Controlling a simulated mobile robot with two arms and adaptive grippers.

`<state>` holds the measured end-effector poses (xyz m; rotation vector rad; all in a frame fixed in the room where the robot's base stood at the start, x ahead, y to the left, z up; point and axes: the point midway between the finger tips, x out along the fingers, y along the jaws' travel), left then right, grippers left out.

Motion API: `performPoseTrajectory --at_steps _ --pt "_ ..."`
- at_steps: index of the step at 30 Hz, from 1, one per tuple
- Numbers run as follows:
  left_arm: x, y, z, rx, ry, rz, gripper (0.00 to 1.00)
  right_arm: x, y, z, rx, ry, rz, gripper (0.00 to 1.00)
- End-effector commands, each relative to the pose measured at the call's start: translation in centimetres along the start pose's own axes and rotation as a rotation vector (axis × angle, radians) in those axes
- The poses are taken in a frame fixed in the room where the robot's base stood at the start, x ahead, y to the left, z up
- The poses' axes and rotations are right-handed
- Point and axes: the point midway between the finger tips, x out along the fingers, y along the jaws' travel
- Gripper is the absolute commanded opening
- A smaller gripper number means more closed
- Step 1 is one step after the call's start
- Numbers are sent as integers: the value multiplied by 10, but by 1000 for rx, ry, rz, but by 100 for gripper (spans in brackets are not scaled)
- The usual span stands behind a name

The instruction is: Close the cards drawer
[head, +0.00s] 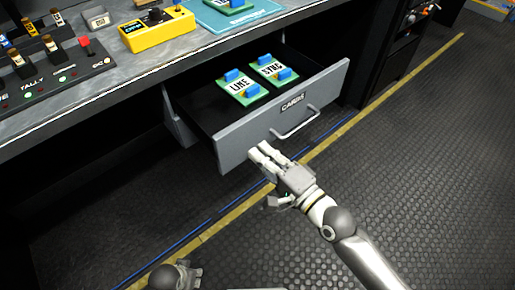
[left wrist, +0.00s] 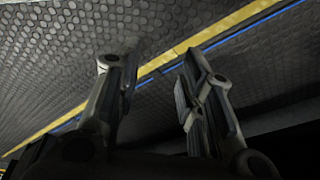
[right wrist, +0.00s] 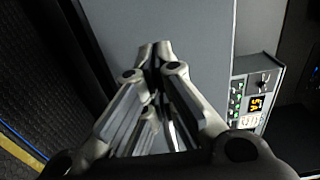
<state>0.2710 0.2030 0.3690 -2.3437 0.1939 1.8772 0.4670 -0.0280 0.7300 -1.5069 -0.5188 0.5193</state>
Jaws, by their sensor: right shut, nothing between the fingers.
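The cards drawer (head: 235,140) is pulled out from under the desk in the head view. Its grey front carries a "CARDS" label and a bar handle (head: 296,124). Two green cards, LINE (head: 241,88) and SYNC (head: 272,69), lie inside. My right gripper (head: 258,153) is shut and empty, its fingertips at the lower left part of the drawer front, left of the handle. In the right wrist view its closed fingertips (right wrist: 155,48) are over the grey panel; whether they touch is unclear. My left gripper (left wrist: 155,72) is open and empty above the floor in the left wrist view.
The desk (head: 130,75) above the drawer holds a tally panel (head: 60,72), a yellow joystick box (head: 156,28) and a blue mat (head: 215,18). A dark rack stands to the right. The black floor (head: 420,160) with a yellow stripe is clear in front.

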Motion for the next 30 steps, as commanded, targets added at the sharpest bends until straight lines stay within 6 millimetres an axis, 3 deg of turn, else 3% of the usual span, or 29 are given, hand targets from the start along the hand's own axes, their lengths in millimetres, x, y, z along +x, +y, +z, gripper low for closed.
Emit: performPoseTrajectory --at_steps 6,22,26,30 --pt "-6 0 -6 -1 9 -1 36 18 0 0 -1 -1 -1 0" --pt "-7 0 0 -1 1 0 36 24 0 0 -1 0 0 0" --pt "-2 0 3 -1 0 0 36 39 -2 0 -1 1 -2 0" --pt "12 0 11 2 -10 0 36 66 -3 0 1 1 -3 0"
